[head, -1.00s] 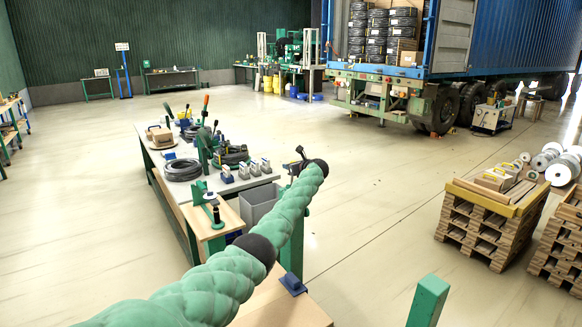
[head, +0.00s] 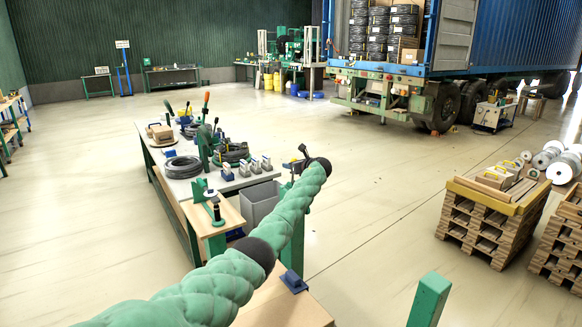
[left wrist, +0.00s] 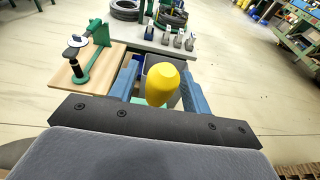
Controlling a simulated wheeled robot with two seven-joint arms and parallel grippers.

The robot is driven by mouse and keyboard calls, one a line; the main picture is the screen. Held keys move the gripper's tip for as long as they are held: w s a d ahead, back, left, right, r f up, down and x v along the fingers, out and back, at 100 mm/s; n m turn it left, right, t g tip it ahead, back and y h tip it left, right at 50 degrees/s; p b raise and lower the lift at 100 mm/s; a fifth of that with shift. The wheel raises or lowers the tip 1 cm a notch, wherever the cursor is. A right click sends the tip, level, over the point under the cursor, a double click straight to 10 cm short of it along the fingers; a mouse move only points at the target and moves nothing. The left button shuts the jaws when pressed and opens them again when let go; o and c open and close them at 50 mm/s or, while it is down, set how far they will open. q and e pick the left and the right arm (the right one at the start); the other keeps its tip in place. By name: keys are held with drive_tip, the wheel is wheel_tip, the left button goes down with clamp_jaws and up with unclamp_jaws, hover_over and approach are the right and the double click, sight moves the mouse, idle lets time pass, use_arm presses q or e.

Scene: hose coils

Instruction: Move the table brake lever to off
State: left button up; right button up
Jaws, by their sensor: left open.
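A rounded yellow knob (left wrist: 163,84), which looks like the lever's handle, stands upright in the left wrist view. My left gripper (left wrist: 160,92) is open, with one blue finger on each side of the knob. I cannot tell whether the fingers touch it. In the head view the same gripper (head: 298,158) is at the end of my arm, over the near end of the workbench. The lever there is hidden behind my arm, so its base and markings do not show. My right gripper is not in view.
The grey workbench (head: 233,184) carries hose coils (head: 184,167) and clamps. A wooden side board (head: 228,215) with a green tool adjoins it. A grey bin (head: 258,203) sits below. A green post (head: 428,300) and stacked pallets (head: 490,220) stand right. The floor between is clear.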

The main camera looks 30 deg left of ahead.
use_arm(q)
drive_tip(key=shift+f+b+v, duration=0.1)
drive_tip(key=shift+b+v, duration=0.4)
drive_tip(key=shift+v, duration=1)
drive_tip(key=shift+f+b+v, duration=0.15)
drive_tip(key=shift+b+v, duration=0.3)
drive_tip(key=shift+v, duration=1)
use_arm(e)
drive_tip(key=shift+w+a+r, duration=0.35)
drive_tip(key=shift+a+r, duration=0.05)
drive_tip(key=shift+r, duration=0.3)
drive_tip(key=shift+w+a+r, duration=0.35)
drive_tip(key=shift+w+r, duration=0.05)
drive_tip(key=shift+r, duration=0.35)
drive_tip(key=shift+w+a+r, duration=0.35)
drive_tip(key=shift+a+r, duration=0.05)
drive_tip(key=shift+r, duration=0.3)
use_arm(q)
drive_tip(key=shift+s, duration=0.15)
